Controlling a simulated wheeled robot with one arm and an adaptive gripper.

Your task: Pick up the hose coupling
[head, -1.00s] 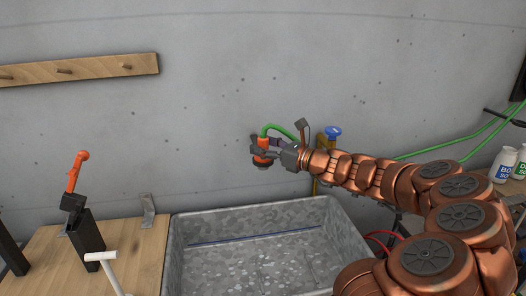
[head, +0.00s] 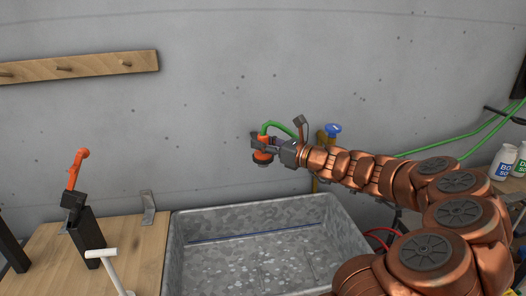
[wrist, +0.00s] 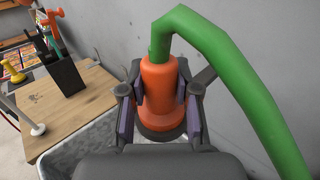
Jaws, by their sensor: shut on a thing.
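The hose coupling is an orange, bell-shaped piece with a dark lower ring and a green hose from its top. In the wrist view the coupling (wrist: 158,88) stands upright between both fingers of my gripper (wrist: 160,105), which is shut on it. In the head view my gripper (head: 264,146) holds the coupling (head: 262,156) in the air above the back of the metal basin, in front of the grey wall. The fingers hide part of the coupling there. The green hose (wrist: 212,35) arches up and bends down to the right in the wrist view.
The galvanized basin (head: 184,222) lies below my gripper. A wooden bench (head: 140,240) at left bears a black holder with an orange-handled tool (head: 77,168) and a white T-shaped handle (head: 103,254). A blue-handled valve (head: 333,129) is behind my arm. White bottles (head: 505,160) stand at right.

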